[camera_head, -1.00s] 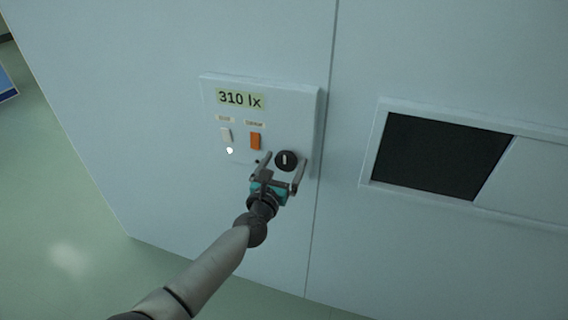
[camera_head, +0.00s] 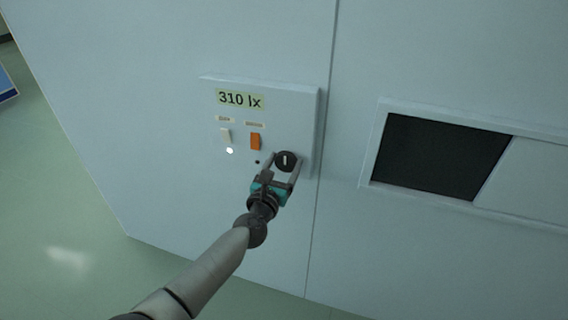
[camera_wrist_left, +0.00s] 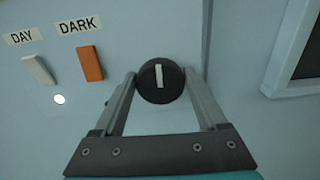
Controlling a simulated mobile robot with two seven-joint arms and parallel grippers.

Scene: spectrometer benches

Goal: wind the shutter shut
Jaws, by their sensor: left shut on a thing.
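A round black knob (camera_head: 286,161) with a white pointer mark sits at the lower right of a white wall panel (camera_head: 300,110). In the left wrist view the knob (camera_wrist_left: 160,81) shows its mark close to upright. My left gripper (camera_head: 286,163) is shut on the knob, one finger on each side; its fingers also flank the knob in the left wrist view (camera_wrist_left: 160,88). The shutter (camera_head: 533,180) is a pale panel at the right of a framed wall opening (camera_head: 440,156). The dark part of the opening is uncovered. My right gripper is not in view.
The panel carries a "310 lx" display (camera_head: 240,99), a white DAY switch (camera_wrist_left: 38,69) and an orange DARK switch (camera_wrist_left: 90,63). A small white light (camera_head: 229,150) glows below the white switch. Green floor lies at the left.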

